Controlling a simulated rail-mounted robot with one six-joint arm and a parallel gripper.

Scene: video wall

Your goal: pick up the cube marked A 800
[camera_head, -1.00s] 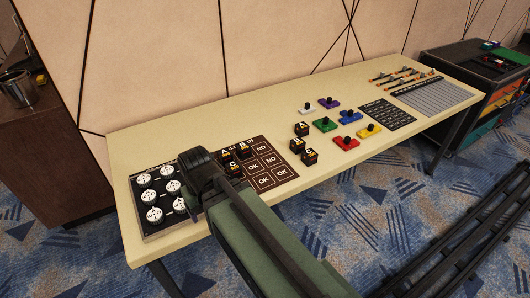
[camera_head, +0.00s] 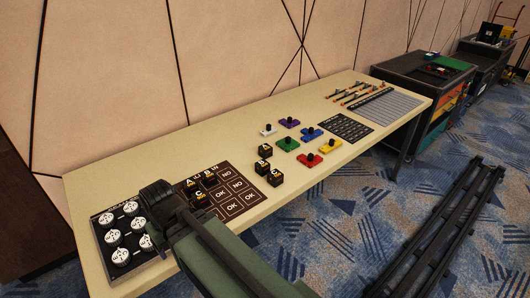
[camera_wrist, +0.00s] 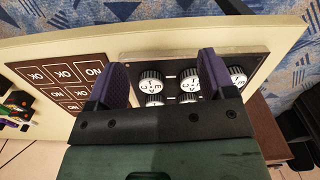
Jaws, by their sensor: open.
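In the head view, a dark cube marked A (camera_head: 190,184) stands on the brown OK/NO board (camera_head: 236,205), beside cubes marked B (camera_head: 208,178) and C (camera_head: 199,198). Three more dark cubes with orange markings stand right of the board, at its back (camera_head: 264,150), middle (camera_head: 263,166) and front (camera_head: 275,175). Their small print, including any 800, is too small to read. My gripper (camera_wrist: 165,62) is open in the wrist view, its purple fingers apart over the panel of white dials (camera_wrist: 182,56), with no cube between them. The fingers are hidden in the head view.
The dial panel stands at the table's left end (camera_head: 121,258). Coloured blocks with black knobs, such as a red one (camera_head: 309,160), stand right of the loose cubes. Further right are a dark chart (camera_head: 345,128) and a grey panel (camera_head: 388,106). The table's back strip is bare.

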